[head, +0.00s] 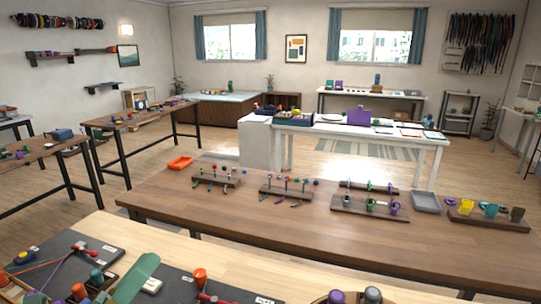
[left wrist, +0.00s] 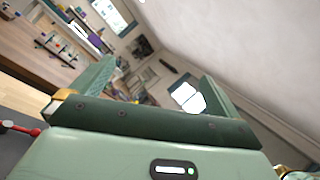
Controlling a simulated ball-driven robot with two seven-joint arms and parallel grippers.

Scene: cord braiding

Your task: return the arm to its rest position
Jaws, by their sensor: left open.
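My left gripper (left wrist: 157,82) is open and empty in the left wrist view, its two green fingers wide apart and tilted toward the room and ceiling. In the head view, a green part of my left arm or gripper (head: 136,278) shows at the bottom left, above the near table's dark mat. The rest of the arm is cut off by the frame. My right gripper is in neither view.

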